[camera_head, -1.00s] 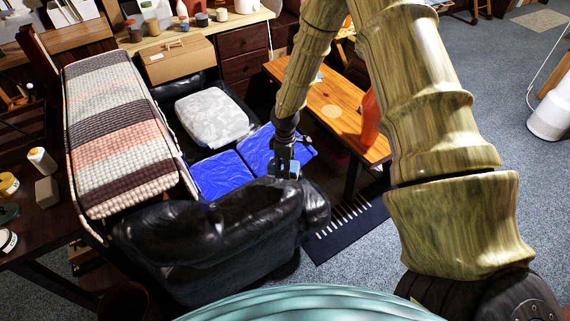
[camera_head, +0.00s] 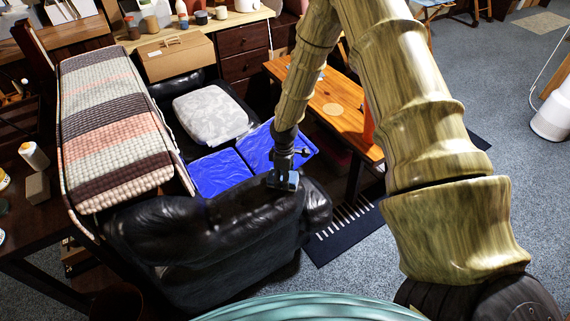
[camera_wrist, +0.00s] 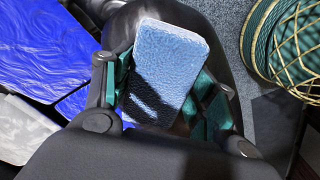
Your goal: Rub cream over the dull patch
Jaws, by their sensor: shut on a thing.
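My gripper (camera_head: 284,179) is shut on a light blue pad (camera_wrist: 168,62), with a teal finger on each side of it in the wrist view. In the head view the gripper is over the near arm of a black leather armchair (camera_head: 190,245), close to its right end. I cannot tell whether the pad touches the leather. The leather has a glossy sheen. I cannot make out a dull patch or cream for certain, and the pad's underside is hidden.
Blue cushions (camera_head: 220,171) and a grey patterned cushion (camera_head: 210,113) lie on the chair. A striped blanket (camera_head: 105,110) covers furniture at the left. A wooden bench (camera_head: 325,98) stands behind the gripper. A dark table (camera_head: 30,232) holds small containers at the left.

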